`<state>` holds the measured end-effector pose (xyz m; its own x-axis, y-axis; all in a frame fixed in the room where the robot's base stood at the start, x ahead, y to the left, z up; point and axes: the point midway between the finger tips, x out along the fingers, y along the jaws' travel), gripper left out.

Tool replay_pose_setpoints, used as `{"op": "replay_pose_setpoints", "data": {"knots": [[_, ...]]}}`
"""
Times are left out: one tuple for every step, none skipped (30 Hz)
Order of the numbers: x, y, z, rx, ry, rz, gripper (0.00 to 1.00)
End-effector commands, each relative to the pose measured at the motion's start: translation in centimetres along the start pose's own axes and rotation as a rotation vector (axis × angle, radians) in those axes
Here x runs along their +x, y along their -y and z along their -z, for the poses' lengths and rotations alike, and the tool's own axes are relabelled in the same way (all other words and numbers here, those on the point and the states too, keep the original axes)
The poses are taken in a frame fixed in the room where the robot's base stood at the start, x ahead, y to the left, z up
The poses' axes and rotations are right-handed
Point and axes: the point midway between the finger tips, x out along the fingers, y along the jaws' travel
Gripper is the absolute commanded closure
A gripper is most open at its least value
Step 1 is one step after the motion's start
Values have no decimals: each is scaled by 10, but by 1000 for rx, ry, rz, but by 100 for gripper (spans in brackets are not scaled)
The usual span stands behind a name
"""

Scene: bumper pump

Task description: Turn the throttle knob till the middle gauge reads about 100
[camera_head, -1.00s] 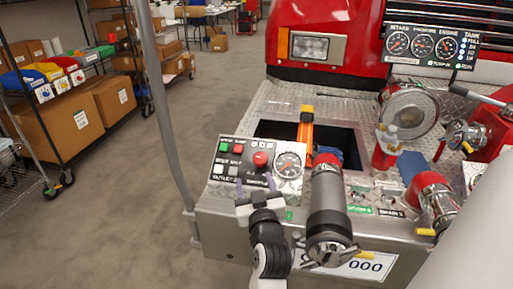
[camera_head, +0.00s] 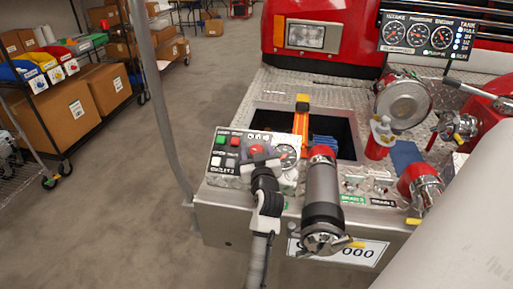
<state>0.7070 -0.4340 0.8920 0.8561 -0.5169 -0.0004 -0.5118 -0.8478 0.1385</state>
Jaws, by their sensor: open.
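The red throttle knob (camera_head: 256,149) stands on the small control panel (camera_head: 215,172) at the front of the red truck's bumper. My gripper (camera_head: 261,161) is open at the knob's near side, its fingers reaching toward it. I cannot tell whether they touch the knob. The gripper covers the knob's lower part and part of the panel. The middle gauge (camera_head: 418,34) is on the black gauge board (camera_head: 430,55) at upper right, between two other round dials. Its needle is too small to read surely.
A small gauge (camera_head: 289,156) sits right of the knob, partly covered. A thick grey pipe with a red collar (camera_head: 323,195) stands close to the right of my arm. A grey pole (camera_head: 160,110) rises at left. Shelves with boxes (camera_head: 103,88) stand beyond open floor.

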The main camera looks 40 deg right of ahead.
Motion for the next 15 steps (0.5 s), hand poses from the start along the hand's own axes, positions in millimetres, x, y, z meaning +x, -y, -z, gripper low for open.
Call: {"op": "replay_pose_setpoints", "data": {"knots": [[3, 0, 0, 0, 0, 0, 40], [4, 0, 0, 0, 1, 0, 40], [6, 0, 0, 0, 0, 0, 40], [6, 0, 0, 0, 0, 0, 40], [6, 0, 0, 0, 0, 0, 40], [6, 0, 0, 0, 0, 0, 40], [6, 0, 0, 0, 0, 0, 40], [6, 0, 0, 0, 0, 0, 40], [6, 0, 0, 0, 0, 0, 40], [6, 0, 0, 0, 0, 0, 40], [6, 0, 0, 0, 0, 0, 40], [6, 0, 0, 0, 0, 0, 43], [6, 0, 0, 0, 0, 0, 47], [6, 0, 0, 0, 0, 0, 51], [6, 0, 0, 0, 0, 0, 57]]}}
